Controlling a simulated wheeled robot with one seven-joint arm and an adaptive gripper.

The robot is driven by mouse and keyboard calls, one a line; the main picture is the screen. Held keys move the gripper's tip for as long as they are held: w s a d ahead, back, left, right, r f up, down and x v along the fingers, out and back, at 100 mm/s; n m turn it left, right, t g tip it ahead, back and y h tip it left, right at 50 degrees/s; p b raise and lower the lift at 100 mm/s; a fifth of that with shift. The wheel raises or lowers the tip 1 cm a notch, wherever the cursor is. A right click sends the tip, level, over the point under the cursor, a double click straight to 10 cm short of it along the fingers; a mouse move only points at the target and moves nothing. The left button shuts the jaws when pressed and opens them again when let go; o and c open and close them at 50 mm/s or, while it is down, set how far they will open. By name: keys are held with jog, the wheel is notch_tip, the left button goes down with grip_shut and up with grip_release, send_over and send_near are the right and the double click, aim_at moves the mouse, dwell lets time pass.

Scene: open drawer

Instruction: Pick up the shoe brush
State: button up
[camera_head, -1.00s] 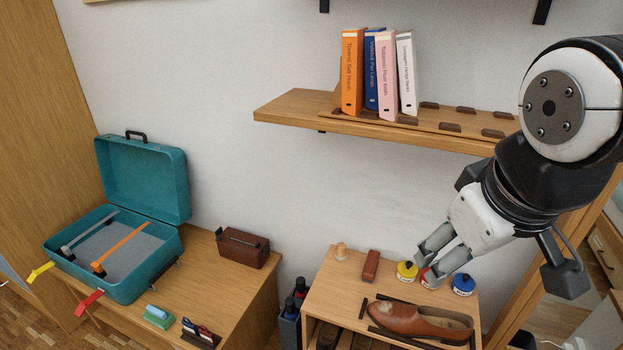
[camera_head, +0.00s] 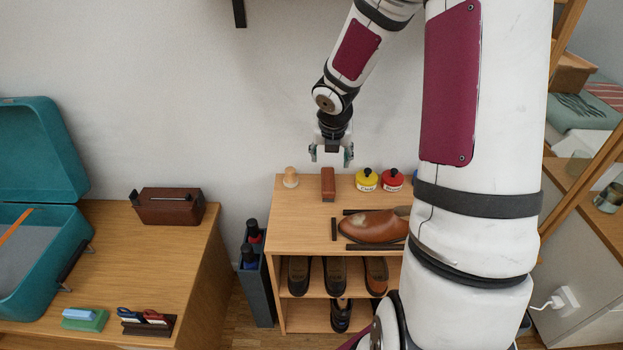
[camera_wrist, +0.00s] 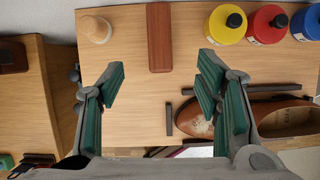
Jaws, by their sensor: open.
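The shoe brush (camera_head: 328,187) looks like a reddish-brown oblong block lying on top of the shoe cabinet (camera_head: 290,229), near its back edge. In the wrist view the shoe brush (camera_wrist: 159,40) is at the top centre, its long side running up the picture. My gripper (camera_head: 331,156) is open and empty, pointing down above the cabinet. In the wrist view my gripper's (camera_wrist: 160,88) green-padded fingers stand wide apart. The brush lies beyond the fingertips, lined up with the gap between them. No bristles show from above.
A wooden knob (camera_head: 290,177) stands left of the brush. Yellow (camera_head: 367,181) and red (camera_head: 392,181) polish bottles stand to its right, with a blue one (camera_wrist: 308,22) farther right. A brown shoe (camera_head: 372,227) lies between black strips in front.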

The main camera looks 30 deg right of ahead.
aim_at(328, 179)
jog(key=shift+n, duration=0.3)
jog(key=b+x, duration=0.8)
jog(key=x, duration=0.7)
jog(key=shift+a+f, duration=0.1)
jog(key=shift+a, duration=0.1)
jog(key=c, duration=1.3)
